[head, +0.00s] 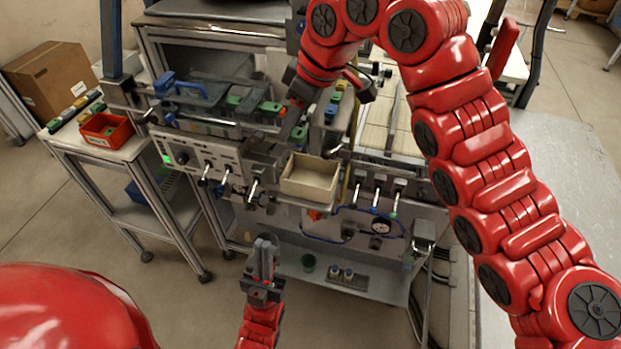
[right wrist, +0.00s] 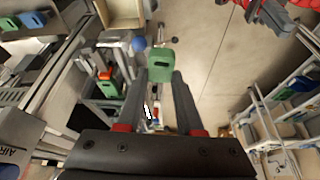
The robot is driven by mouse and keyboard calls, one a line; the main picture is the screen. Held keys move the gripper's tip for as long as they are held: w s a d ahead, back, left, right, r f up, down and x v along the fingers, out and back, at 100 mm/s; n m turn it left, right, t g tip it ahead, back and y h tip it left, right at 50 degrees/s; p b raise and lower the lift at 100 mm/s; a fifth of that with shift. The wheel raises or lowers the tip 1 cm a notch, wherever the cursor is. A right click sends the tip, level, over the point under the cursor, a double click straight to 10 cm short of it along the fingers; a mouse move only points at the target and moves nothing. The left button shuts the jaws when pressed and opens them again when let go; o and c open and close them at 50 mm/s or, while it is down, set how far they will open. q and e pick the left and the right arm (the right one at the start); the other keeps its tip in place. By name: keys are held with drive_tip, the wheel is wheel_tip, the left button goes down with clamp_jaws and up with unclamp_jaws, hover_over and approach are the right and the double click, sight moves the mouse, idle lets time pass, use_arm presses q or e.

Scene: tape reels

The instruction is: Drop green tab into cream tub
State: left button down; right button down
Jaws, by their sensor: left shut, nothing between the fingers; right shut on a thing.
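The green tab (right wrist: 160,65) is held between the fingertips of my right gripper (head: 287,128), clearest in the right wrist view. In the head view I cannot clearly pick the tab out beside the fingers. The cream tub (head: 306,195) is an open box on the front of the workbench. My right gripper is behind it and a little to its left. The tub also shows at the top of the right wrist view (right wrist: 122,24), left of the tab. My left gripper (head: 264,245) is shut and empty, in front of the bench, below and left of the tub.
A red bin (head: 105,130) stands on a side table at the left, with coloured tabs behind it. A blue-handled part (head: 185,90) and green blocks lie on the bench. Levers and a gauge (head: 381,227) line its front.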

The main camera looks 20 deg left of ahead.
drive_tip(key=w+d+f+n+p, duration=0.1)
drive_tip(key=w+d+f+p, duration=0.1)
drive_tip(key=w+f+p, duration=0.7)
drive_tip(key=w+p, duration=0.2)
drive_tip(key=p, duration=0.2)
drive_tip(key=shift+d+n+g, duration=0.25)
drive_tip(key=shift+n+g, duration=0.05)
wheel_tip(320, 180, down, 6)
drive_tip(key=shift+c, duration=2.4)
unclamp_jaws()
drive_tip(key=shift+w, duration=0.1)
